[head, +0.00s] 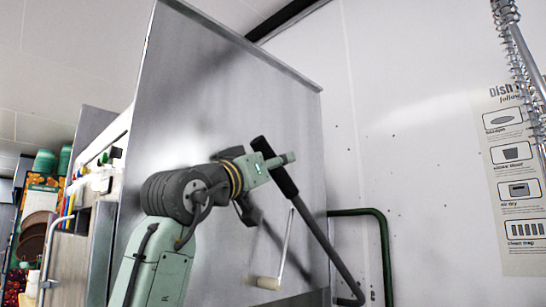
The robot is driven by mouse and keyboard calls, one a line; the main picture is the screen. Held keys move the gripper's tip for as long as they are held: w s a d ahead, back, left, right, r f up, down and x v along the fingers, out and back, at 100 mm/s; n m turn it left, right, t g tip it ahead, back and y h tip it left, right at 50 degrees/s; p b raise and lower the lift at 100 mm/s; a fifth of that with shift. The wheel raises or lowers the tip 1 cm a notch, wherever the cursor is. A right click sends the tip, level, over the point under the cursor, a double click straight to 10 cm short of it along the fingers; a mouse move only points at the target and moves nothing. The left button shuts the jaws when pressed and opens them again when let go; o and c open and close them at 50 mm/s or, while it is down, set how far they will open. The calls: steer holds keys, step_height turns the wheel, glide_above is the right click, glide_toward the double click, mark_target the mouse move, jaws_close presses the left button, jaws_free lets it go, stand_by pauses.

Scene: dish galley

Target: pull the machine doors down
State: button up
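The dish machine's tall stainless steel panel (225,85) fills the middle of the head view. I cannot tell whether it is a door or a fixed side. A grey lever bar (325,246) with a thick black grip (275,168) slants across its right part, with the grip at the upper end. My gripper (270,165) is at the black grip and overlaps it in the picture. Its fingers are not clear, so I cannot tell whether they touch or close around the grip. The lower edges of the machine doors are out of view.
A dark green tube (383,245) bends down by the right wall. A spring hose (515,50) and a poster (510,170) are at far right.

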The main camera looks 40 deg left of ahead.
steer(key=shift+w, duration=0.15)
steer(key=shift+c, duration=0.2)
jaws_close()
stand_by(0.4)
